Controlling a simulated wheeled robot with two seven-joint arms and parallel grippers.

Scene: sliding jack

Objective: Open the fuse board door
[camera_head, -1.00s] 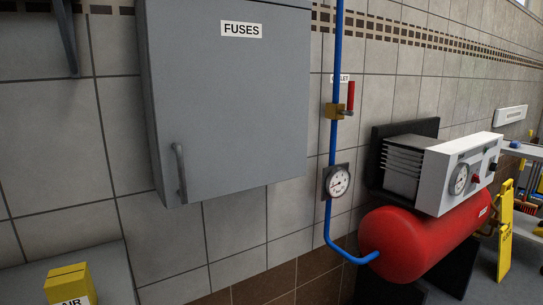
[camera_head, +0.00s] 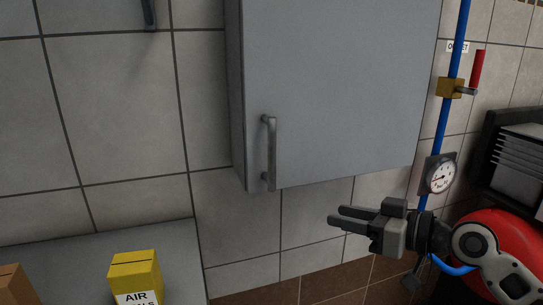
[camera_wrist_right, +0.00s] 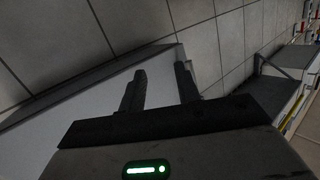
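The grey fuse board door (camera_head: 335,90) is closed on the tiled wall in the head view. Its vertical bar handle (camera_head: 270,153) is near the door's lower left corner. My right gripper (camera_head: 332,217) is below the door and to the right of the handle, pointing left. Its two fingers are apart with nothing between them. In the right wrist view the gripper (camera_wrist_right: 160,82) is also open and empty, with the pale underside of a box (camera_wrist_right: 75,110) beside the fingers, probably the fuse board. My left gripper is not in view.
A blue pipe with a gauge (camera_head: 439,174) and a red-handled valve (camera_head: 477,70) runs right of the board. A yellow box (camera_head: 135,275) stands on the grey surface (camera_head: 80,260) at lower left.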

